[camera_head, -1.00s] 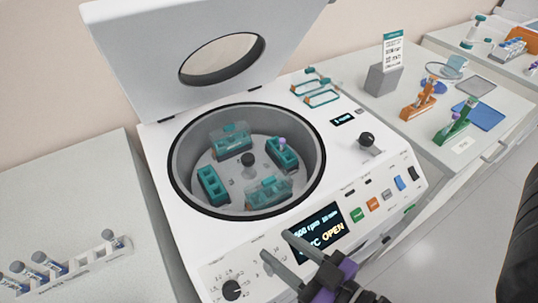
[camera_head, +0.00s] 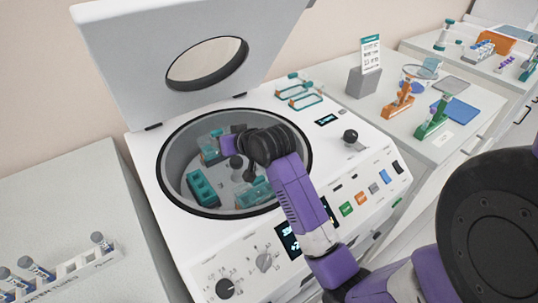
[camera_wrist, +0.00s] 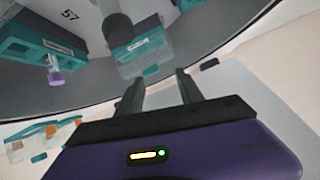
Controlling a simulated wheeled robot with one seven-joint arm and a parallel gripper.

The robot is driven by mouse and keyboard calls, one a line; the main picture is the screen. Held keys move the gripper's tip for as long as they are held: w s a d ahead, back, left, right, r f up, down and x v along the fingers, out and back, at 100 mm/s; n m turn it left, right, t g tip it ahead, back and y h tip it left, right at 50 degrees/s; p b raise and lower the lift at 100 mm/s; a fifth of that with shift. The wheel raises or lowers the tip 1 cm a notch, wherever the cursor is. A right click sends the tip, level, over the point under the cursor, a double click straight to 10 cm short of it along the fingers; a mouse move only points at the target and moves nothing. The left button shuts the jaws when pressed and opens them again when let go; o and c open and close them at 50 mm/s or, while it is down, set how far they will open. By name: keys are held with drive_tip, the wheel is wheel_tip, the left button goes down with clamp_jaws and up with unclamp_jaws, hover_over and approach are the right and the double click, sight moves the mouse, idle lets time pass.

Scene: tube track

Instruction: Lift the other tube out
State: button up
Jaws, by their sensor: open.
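The open centrifuge bowl (camera_head: 165,165) holds several teal buckets around a dark hub (camera_head: 236,162). A tube with a purple cap (camera_wrist: 57,78) sits in a teal bucket (camera_wrist: 30,48) at the upper left of the wrist view. In the head view that bucket is hidden behind my arm. My gripper (camera_wrist: 158,88) is open and empty, its fingers apart, to the right of the capped tube in the wrist view. Another teal bucket (camera_wrist: 155,33) with a clear cover lies beyond the fingers. In the head view my arm reaches into the bowl and the fingertips cannot be made out.
The raised lid (camera_head: 120,60) stands behind the bowl. Two teal-rimmed covers (camera_head: 305,101) lie on the centrifuge top, near a knob (camera_head: 350,136). A white rack (camera_head: 75,268) with grey-capped tubes is at lower left. Orange (camera_head: 398,100) and green (camera_head: 432,120) stands are at right.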

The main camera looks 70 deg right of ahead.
drive_tip(key=s+d+m+g+y, duration=0.1)
drive_tip(key=s+d+g+y, duration=0.1)
drive_tip(key=s+d+g, duration=0.65)
drive_tip(key=shift+t, duration=0.65)
drive_tip(key=shift+d+f, duration=0.55)
drive_tip(key=shift+f, duration=0.7)
drive_tip(key=shift+d+f, duration=0.55)
drive_tip(key=shift+f, duration=0.7)
drive_tip(key=shift+d+f, duration=0.55)
drive_tip(key=shift+f, duration=0.7)
clamp_jaws()
